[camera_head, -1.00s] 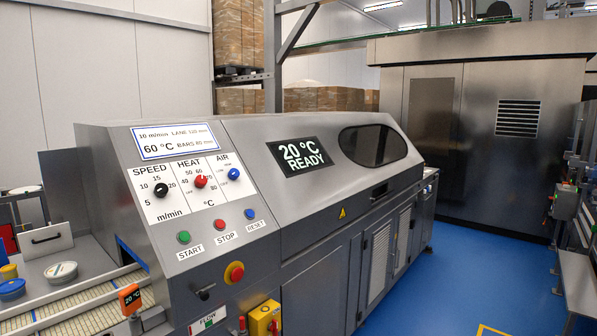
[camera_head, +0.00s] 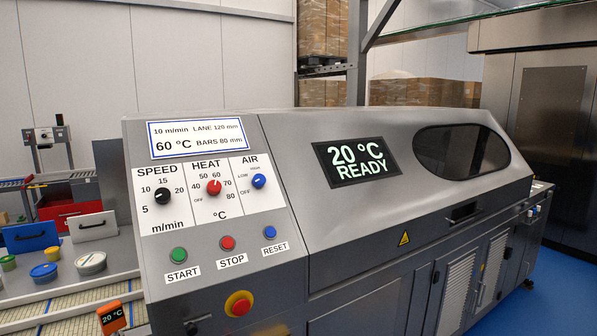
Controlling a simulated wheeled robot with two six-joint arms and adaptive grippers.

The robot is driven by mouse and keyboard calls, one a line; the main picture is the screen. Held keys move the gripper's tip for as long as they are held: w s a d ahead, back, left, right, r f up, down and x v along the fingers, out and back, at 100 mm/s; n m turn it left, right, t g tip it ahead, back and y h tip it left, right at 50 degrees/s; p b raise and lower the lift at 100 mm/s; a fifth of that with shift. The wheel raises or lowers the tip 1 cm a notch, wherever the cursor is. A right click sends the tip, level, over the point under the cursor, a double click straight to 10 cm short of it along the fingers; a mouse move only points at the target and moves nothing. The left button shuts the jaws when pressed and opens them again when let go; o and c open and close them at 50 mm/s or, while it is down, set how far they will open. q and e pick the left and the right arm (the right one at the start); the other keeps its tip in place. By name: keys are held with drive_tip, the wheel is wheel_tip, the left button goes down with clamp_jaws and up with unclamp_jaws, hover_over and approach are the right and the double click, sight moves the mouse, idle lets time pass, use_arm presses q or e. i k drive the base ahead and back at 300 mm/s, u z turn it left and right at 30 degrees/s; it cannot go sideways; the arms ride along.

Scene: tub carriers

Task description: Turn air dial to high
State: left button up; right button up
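The blue air dial (camera_head: 259,181) sits at the right of the white dial panel on the machine's sloped face, under the word AIR. Marks around it read OFF, LOW and a small one at the top right; its exact setting is too small to tell. The red heat dial (camera_head: 214,187) and the black speed dial (camera_head: 162,196) are to its left. The display (camera_head: 357,162) reads 20 °C READY. Neither of my grippers shows in the head view.
Below the dials are a green start button (camera_head: 178,255), a red stop button (camera_head: 227,243) and a blue reset button (camera_head: 269,232). A red-and-yellow knob (camera_head: 238,304) sits lower down. Small tubs (camera_head: 91,262) stand at the left. Blue floor (camera_head: 545,285) is clear at the right.

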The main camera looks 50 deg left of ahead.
sight(259, 180)
drive_tip(key=i, duration=2.75)
drive_tip(key=u, duration=2.55)
